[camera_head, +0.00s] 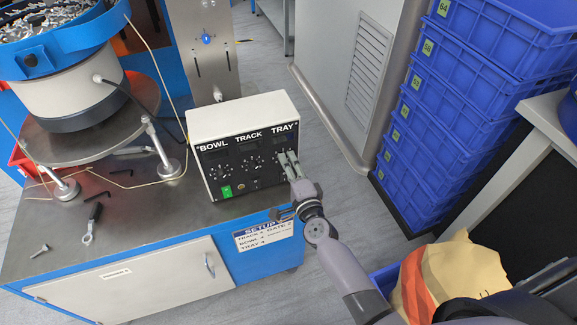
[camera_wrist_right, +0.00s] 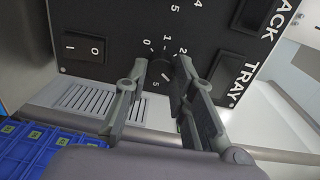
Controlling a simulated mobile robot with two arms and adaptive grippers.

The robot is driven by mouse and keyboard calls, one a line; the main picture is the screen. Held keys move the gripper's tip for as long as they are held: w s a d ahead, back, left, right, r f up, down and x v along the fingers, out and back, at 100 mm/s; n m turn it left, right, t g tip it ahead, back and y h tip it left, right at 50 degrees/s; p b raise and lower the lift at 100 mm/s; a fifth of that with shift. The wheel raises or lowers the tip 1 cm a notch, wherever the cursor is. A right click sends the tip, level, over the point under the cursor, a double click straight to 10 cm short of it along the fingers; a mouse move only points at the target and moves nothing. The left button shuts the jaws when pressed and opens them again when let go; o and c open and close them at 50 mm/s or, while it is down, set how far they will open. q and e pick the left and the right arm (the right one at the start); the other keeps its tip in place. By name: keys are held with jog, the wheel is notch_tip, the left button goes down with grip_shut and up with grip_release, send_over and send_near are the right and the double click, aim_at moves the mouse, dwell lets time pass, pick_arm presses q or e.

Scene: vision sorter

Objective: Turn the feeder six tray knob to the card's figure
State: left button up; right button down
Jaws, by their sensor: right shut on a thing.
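The white control box (camera_head: 243,112) has a black front panel with knobs under BOWL, TRACK and TRAY. My right gripper (camera_head: 288,158) is at the TRAY dial and covers its knob in the head view. In the right wrist view my right gripper (camera_wrist_right: 162,88) is shut on the tray knob (camera_wrist_right: 163,75), with a finger on either side. Figures around the dial show, but the knob's pointer is hard to read. The setup card (camera_head: 266,234) on the bench's front edge seems to read TRAY 4, in small print. My left gripper is out of view.
The bowl feeder (camera_head: 68,95) stands on the bench at left. Stacked blue crates (camera_head: 440,120) stand at right. A rocker switch (camera_wrist_right: 84,47) is beside the tray dial.

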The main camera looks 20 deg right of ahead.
jog(key=shift+m, duration=0.9)
jog(key=c, duration=1.3)
grip_release()
jog(key=shift+c, duration=0.2)
jog(key=s, duration=1.2)
jog(key=shift+d+r, duration=0.25)
jog(key=shift+f, duration=0.1)
